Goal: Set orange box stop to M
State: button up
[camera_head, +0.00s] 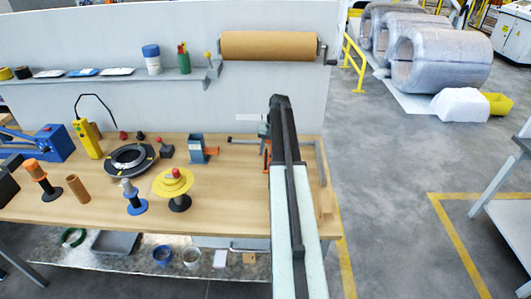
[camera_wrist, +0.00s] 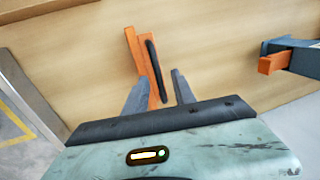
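In the wrist view, an upright orange piece (camera_wrist: 142,62) with a black strip (camera_wrist: 156,70) beside it stands between the fingers of my gripper (camera_wrist: 160,82). The left finger is close to the orange piece; a gap shows between the black strip and the right finger. My gripper looks open; whether it touches the orange piece is unclear. In the head view my arm hides most of this spot, and a bit of orange (camera_head: 266,158) shows at its left edge. No M mark is readable.
A blue-grey bracket with an orange bar (camera_wrist: 276,62) stands to the right in the wrist view; a similar blue-grey bracket (camera_head: 197,148) is left of my arm in the head view. A yellow spool (camera_head: 173,183) and black ring (camera_head: 129,159) stand on the wooden table (camera_head: 232,200).

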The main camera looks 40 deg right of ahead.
notch_tip(320, 180, up, 8)
jog(key=s+d+p, duration=0.1)
jog(key=p, duration=0.6)
jog(key=shift+p, duration=0.35)
jog(key=shift+f, duration=0.15)
